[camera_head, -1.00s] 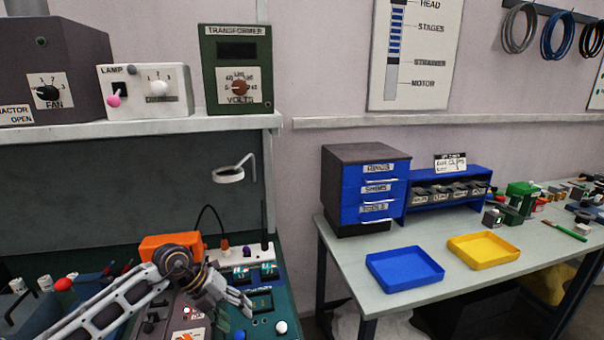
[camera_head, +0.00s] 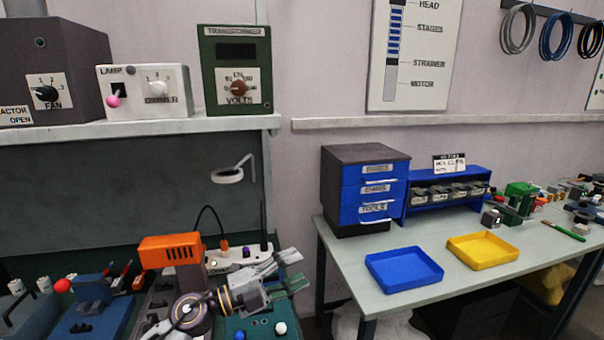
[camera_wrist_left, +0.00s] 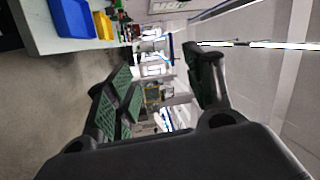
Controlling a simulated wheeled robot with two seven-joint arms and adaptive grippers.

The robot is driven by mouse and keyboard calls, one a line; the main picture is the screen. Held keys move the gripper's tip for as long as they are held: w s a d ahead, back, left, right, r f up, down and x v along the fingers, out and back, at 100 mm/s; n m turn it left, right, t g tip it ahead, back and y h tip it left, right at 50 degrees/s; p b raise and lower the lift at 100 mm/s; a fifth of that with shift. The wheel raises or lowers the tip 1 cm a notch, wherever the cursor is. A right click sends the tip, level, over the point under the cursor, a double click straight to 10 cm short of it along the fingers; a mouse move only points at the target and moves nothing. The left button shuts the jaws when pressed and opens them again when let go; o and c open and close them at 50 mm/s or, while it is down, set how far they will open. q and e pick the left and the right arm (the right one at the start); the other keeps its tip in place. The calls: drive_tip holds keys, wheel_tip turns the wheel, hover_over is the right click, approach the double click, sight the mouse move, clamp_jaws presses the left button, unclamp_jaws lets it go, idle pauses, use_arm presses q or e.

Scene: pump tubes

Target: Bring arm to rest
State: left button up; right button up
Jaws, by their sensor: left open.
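My left gripper (camera_head: 291,272) reaches in from the bottom left of the head view, above the front right of the green bench. It points right, toward the gap between the two benches. In the left wrist view its green-padded fingers (camera_wrist_left: 160,92) are spread apart with nothing between them. The forearm is mostly cut off by the bottom edge of the head view. My right gripper does not show in either view.
An orange box (camera_head: 170,250) and a white power strip (camera_head: 240,256) lie close behind the left gripper. A lamp (camera_head: 228,175) stands above. The right table holds a blue tray (camera_head: 404,268), a yellow tray (camera_head: 482,251) and a drawer cabinet (camera_head: 366,190).

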use_arm(q)
drive_tip(key=w+a+n+t+y, duration=0.4)
drive_tip(key=a+n+t+y, duration=0.8)
drive_tip(key=n, duration=0.6)
drive_tip(key=s+a+f+n+g+y, duration=0.3)
drive_tip(key=a+f+n, duration=0.1)
drive_tip(key=f, duration=0.3)
drive_tip(key=s+a+f+n+g+y, duration=0.3)
drive_tip(key=a+f+g+y, duration=0.1)
drive_tip(key=f, duration=0.3)
drive_tip(key=s+f+n+g+h, duration=0.1)
drive_tip(key=s+f+g, duration=0.5)
drive_tip(key=s, duration=0.4)
drive_tip(key=s+f+n+g+h, duration=0.1)
drive_tip(key=s+f+g, duration=0.3)
drive_tip(key=s+f, duration=0.5)
drive_tip(key=s+f+g, duration=0.1)
drive_tip(key=s+f, duration=0.2)
drive_tip(key=f, duration=2.9)
drive_tip(key=s+a+f, duration=0.2)
drive_tip(key=s+f, duration=0.7)
drive_tip(key=s, duration=0.2)
drive_tip(key=s+a+f+g, duration=0.1)
drive_tip(key=s+a+f, duration=0.1)
drive_tip(key=s+f, duration=0.8)
drive_tip(key=shift+s+a+f+m+g+y, duration=0.3)
drive_tip(key=shift+s+a+m, duration=0.1)
drive_tip(key=shift+s, duration=0.4)
